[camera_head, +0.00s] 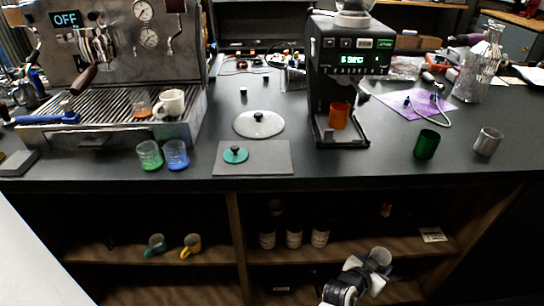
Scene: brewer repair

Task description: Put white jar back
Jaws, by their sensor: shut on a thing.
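Part of my arm, white, grey and black, shows at the bottom right of centre, in front of the open shelf under the counter. I make out no fingertips of my gripper on it, and cannot see what they hold. I cannot pick out a white jar for certain. Three dark containers with white labels stand upright in a row on the shelf: the left one (267,240), the middle one (294,239) and the right one (320,238). Their upper parts are in shadow.
The wooden shelf (205,260) also holds a teal cup (155,243) and a yellow cup (191,245). A wooden divider (238,240) separates the bays. The dark counter (330,165) overhangs them, with an espresso machine (100,50) and a grinder (320,80).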

